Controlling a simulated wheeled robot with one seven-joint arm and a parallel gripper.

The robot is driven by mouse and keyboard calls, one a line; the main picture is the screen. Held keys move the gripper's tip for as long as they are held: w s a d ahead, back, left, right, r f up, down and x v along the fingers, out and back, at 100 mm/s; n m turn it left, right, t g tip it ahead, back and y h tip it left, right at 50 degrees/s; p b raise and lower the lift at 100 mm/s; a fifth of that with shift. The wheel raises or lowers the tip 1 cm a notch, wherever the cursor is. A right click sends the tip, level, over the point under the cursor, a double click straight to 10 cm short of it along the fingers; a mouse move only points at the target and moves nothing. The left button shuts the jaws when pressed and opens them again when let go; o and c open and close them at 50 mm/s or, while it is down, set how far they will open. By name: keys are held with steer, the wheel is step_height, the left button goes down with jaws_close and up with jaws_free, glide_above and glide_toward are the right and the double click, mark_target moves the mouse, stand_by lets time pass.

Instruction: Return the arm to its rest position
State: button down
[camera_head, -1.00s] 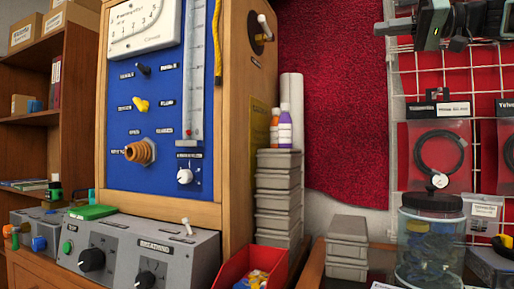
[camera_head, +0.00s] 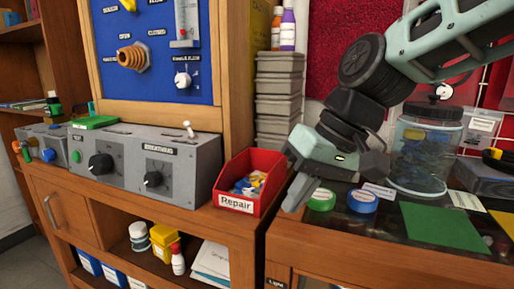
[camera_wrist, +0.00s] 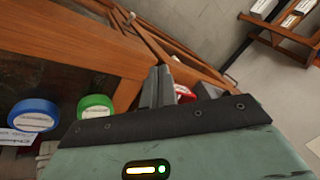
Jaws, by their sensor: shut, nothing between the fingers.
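My arm (camera_head: 375,80) reaches in from the upper right in the head view. My gripper (camera_head: 297,193) points down and to the left, above the front left part of the right-hand bench (camera_head: 330,240). It is shut and empty. In the wrist view, its two fingers (camera_wrist: 158,85) are together, with the wooden bench edge and the floor beyond them. A green tape roll (camera_head: 321,200) and a blue tape roll (camera_head: 362,202) lie beside the gripper on the bench; the wrist view shows them at its left.
A red Repair bin (camera_head: 250,198) stands just left of the gripper. Grey stacked boxes (camera_head: 278,100) and a lidded jar (camera_head: 425,150) stand behind. A grey control box (camera_head: 150,160) and blue panel (camera_head: 160,75) are left. A green mat (camera_head: 440,227) lies at right.

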steer(key=s+d+f+n+h, duration=0.1)
steer(key=s+d+f+h, duration=0.1)
steer(key=s+d+f, duration=0.4)
steer(key=s+d+f+n+h, duration=0.2)
steer(key=s+d+f+h, duration=0.1)
steer(key=s+f, duration=0.55)
step_height(320, 180, up, 21)
steer(key=s+p, duration=0.1)
steer(key=p, duration=1.8)
steer(key=shift+a+f+g, duration=0.2)
steer(key=shift+a+g, duration=0.1)
steer(key=shift+a, duration=0.15)
steer(key=shift+s, duration=0.1)
